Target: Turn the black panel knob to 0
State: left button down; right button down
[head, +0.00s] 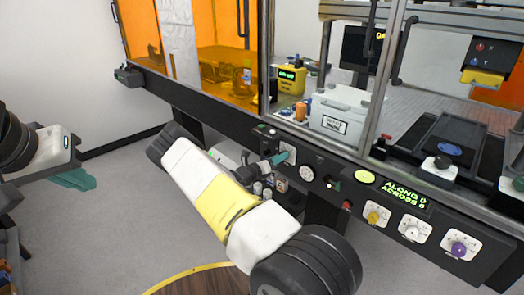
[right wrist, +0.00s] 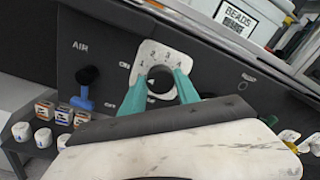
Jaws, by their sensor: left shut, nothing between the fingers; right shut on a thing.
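The black panel knob (right wrist: 160,77) sits on a white plate (right wrist: 150,50) with small numerals, in the right wrist view. My right gripper (right wrist: 162,90) is shut on the knob, with one teal finger on each side of it. In the head view the right gripper (head: 280,158) reaches the front panel, and the knob is hidden there. The fingers cover part of the plate, and I cannot tell which numeral the knob points to. My left gripper (head: 78,180) is shut and empty over the floor at the left.
On the panel are a round gauge (head: 307,173), a green display (head: 404,194) reading ALONG 0, ACROSS 0, and yellow, white and purple knobs (head: 459,246). A blue valve handle (right wrist: 84,90) marked AIR is left of the black knob. Small jars (right wrist: 42,138) stand below it.

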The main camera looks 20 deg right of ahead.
jog(key=shift+f+n, duration=0.1)
jog(key=shift+n, duration=2)
jog(key=shift+a, duration=0.1)
jog(key=c, duration=0.9)
grip_release()
jog(key=v, duration=0.7)
jog(key=shift+s+a, duration=0.15)
jog(key=shift+a, duration=0.15)
